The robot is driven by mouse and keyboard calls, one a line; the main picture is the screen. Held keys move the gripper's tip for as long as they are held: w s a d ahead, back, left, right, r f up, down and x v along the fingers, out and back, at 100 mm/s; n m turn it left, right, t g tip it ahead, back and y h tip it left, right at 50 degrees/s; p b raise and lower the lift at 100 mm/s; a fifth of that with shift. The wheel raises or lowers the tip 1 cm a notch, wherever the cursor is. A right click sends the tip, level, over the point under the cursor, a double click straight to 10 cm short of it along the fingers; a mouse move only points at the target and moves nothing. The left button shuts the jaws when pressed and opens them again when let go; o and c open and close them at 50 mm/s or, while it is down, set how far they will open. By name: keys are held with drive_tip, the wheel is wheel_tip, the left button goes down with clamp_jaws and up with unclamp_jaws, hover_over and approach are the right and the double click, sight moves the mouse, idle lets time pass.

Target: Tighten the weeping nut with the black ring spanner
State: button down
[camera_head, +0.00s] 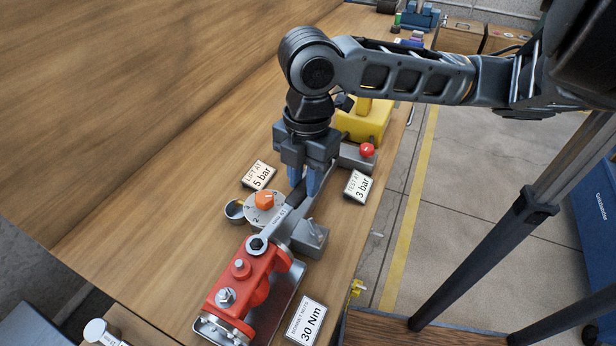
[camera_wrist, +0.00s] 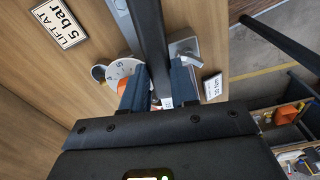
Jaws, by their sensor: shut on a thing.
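The red valve body (camera_head: 240,290) lies in a metal tray at the lower middle of the head view. Its upper nut (camera_head: 257,244) shows inside the spanner's ring, which appears to sit around it. The spanner (camera_head: 281,226) slants up from there to my gripper (camera_head: 305,192); its shank looks grey in the head view. In the wrist view a black bar (camera_wrist: 151,45) runs between the fingers of my gripper (camera_wrist: 158,85). My gripper points down and is shut on the spanner's handle. The ring end is out of the wrist view. I see no leak clearly.
A dial with an orange knob (camera_head: 264,200) stands close left of the spanner. A grey block (camera_head: 311,240) stands close right. A yellow box (camera_head: 365,121) and a red knob (camera_head: 367,150) are behind. Label plates, including BONNET NUT 30 Nm (camera_head: 306,321), stand around. Bare bench lies left.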

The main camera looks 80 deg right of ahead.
drive_tip(key=shift+w, duration=0.15)
drive_tip(key=shift+r+y, duration=0.2)
drive_tip(key=shift+y, duration=0.1)
drive_tip(key=shift+r, duration=0.45)
idle(0.7)
drive_tip(key=shift+r, duration=2.45)
drive_tip(key=shift+w, duration=0.1)
